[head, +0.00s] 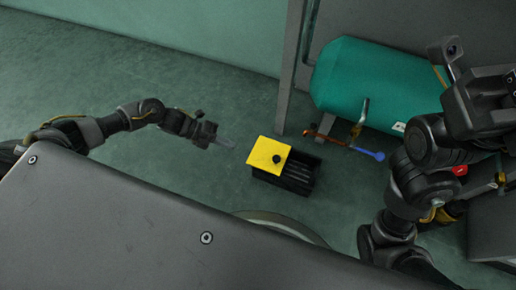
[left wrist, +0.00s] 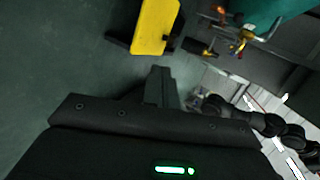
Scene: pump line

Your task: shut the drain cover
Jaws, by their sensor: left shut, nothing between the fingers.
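The yellow drain cover (head: 267,151) with a black knob (head: 276,159) lies over the left part of a black drain box (head: 299,183) on the floor. Dark slots show uncovered on the box's right side. The cover also shows at the top of the left wrist view (left wrist: 154,24). My left gripper (head: 229,142) is shut and empty, just left of the cover and apart from it. Its shut fingers show in the left wrist view (left wrist: 160,80). My right arm is at the right of the head view; its fingertips cannot be made out.
A teal tank (head: 372,78) stands behind and right of the box. A pipe with an orange handle (head: 319,136) and a blue handle (head: 368,153) hangs in front of it. A grey post (head: 290,70) rises behind the box.

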